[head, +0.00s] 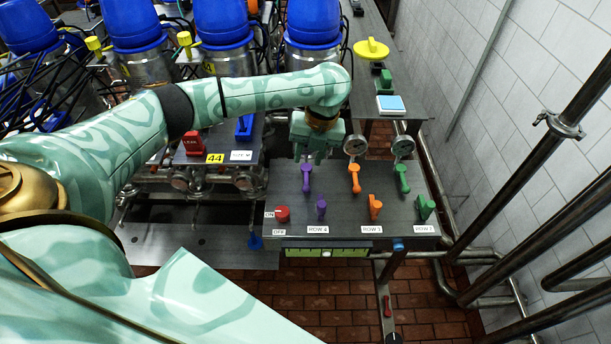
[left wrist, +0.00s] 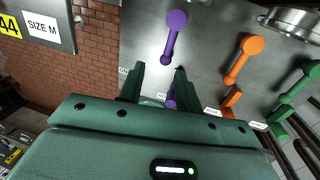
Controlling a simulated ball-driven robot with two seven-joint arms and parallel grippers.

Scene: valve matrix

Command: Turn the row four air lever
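My left gripper (head: 312,156) points down over the grey valve panel (head: 340,198), above and behind the longer purple lever (head: 306,176). In the left wrist view, my left gripper (left wrist: 158,70) has its two fingers apart with nothing held. The longer purple lever (left wrist: 174,38) lies just beyond the fingertips there. The shorter purple lever (head: 321,207) stands nearer the panel's front, behind a label (head: 318,229) that seems to read ROW 4; in the wrist view it is partly hidden by the gripper. No air marking is legible. My right gripper is out of view.
Orange levers (head: 354,178) and green levers (head: 402,180) stand to the right of the purple ones. A red ON/OFF knob (head: 282,213) is at the panel's left. Two gauges (head: 355,146) sit at the back. Steel pipes (head: 545,150) run along the right wall.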

